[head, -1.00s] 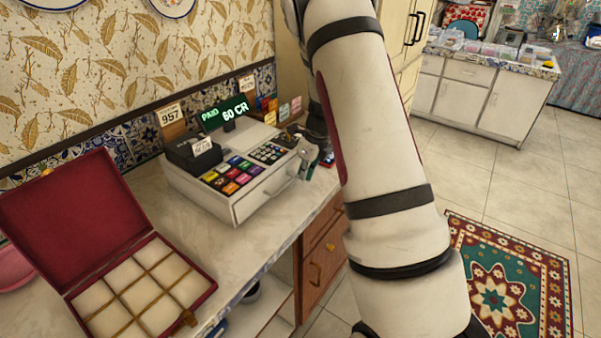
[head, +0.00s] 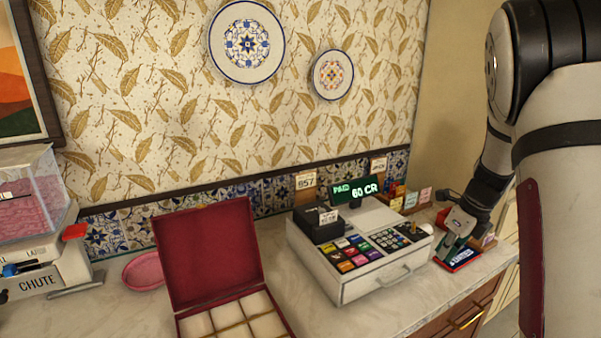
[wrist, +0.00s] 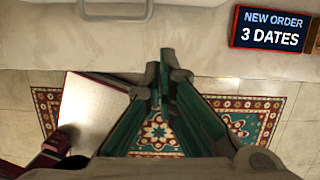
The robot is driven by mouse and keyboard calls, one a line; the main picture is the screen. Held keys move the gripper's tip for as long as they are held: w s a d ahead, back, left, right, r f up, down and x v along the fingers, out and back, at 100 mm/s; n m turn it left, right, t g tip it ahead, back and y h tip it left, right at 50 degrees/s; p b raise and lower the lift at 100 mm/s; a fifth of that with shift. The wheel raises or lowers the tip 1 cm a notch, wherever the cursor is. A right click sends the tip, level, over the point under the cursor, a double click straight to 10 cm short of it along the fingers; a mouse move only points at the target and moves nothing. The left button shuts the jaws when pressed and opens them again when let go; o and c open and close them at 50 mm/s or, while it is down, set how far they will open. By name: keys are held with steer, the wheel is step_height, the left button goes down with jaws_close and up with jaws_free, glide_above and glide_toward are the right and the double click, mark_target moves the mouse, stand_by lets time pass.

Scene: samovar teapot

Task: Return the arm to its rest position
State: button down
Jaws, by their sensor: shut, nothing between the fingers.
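My arm comes down the right side of the head view. My gripper (head: 457,226) is beside the right end of the cash register (head: 352,284), above the counter, and partly hard to make out there. In the wrist view its two green-sided fingers (wrist: 164,76) meet at the tips, shut with nothing between them. The fingers point towards the counter's front edge, with the register's drawer handle (wrist: 115,10) at the top of that view.
A sign reading "NEW ORDER 3 DATES" (wrist: 270,29) is close to the gripper. An open red box (head: 210,255) with cream compartments, a pink bowl (head: 144,271) and a chute unit (head: 45,275) stand left on the counter (head: 345,322). A patterned rug (wrist: 240,122) lies on the floor.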

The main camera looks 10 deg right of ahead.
steer(key=s+a+r+n+y, duration=0.1)
steer(key=s+a+r+n, duration=0.5)
steer(key=a+r+n, duration=0.15)
steer(key=s+a+r+n, duration=0.6)
steer(key=a+n, duration=0.2)
steer(key=a, duration=0.1)
steer(key=s+a+n+t+h, duration=0.1)
steer(key=s+a+n, duration=0.2)
steer(key=s+n, duration=0.4)
steer(key=s+a+r+n+h, duration=0.1)
steer(key=s+a+n, duration=0.2)
steer(key=s+n, duration=0.5)
steer(key=shift+s+r+n+t, duration=0.25)
steer(key=shift+r+n+t, duration=0.05)
steer(key=shift+n+t, duration=0.15)
